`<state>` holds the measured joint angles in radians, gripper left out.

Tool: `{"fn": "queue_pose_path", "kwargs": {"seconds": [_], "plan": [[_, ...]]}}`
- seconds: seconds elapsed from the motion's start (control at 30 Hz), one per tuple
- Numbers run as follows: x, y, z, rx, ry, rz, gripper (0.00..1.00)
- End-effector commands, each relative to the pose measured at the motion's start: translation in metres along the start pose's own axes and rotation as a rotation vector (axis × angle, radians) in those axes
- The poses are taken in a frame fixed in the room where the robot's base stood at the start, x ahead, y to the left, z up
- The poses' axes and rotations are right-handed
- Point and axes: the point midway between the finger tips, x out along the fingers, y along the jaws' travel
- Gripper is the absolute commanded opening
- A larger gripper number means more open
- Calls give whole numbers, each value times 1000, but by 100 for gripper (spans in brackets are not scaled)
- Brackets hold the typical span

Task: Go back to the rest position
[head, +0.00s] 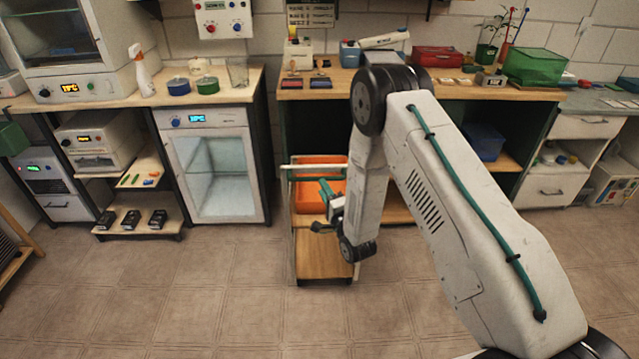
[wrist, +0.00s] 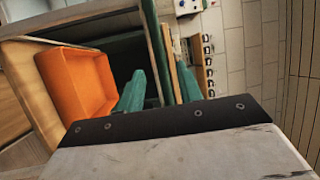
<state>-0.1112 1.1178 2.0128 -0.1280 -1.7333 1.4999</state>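My gripper (head: 327,190) shows teal fingers in front of the bench, over the pulled-out wooden unit (head: 322,255) as seen in the head view. In the wrist view the two teal fingers of my gripper (wrist: 161,85) stand apart with nothing held between them. An orange bin (head: 308,199) sits in the wooden unit, partly hidden behind my gripper and arm. The bin also shows at the left in the wrist view (wrist: 80,83). A pale handle bar (head: 312,169) runs above the bin. I cannot tell whether my gripper touches anything.
The wooden bench (head: 450,88) holds a red box (head: 437,56), a green crate (head: 533,66) and plants. A glass-door cabinet (head: 212,170) stands left of the wooden unit. A blue bin (head: 484,142) sits under the bench. The tiled floor (head: 170,285) in front is clear.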

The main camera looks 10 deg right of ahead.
Motion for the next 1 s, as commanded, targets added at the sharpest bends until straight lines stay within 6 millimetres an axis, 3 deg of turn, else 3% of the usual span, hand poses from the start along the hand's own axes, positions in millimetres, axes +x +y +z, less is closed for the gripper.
{"fn": "queue_pose_path", "kwargs": {"seconds": [0.2, 0.73, 0.87, 1.0], "plan": [[-20, 0, 0, 0, 1, 1, 36], [-21, 2, 0, -26, 0, 6, 36], [-25, 33, 2, -138, -20, 159, 36], [-54, 89, 5, -312, -101, 478, 36]]}}
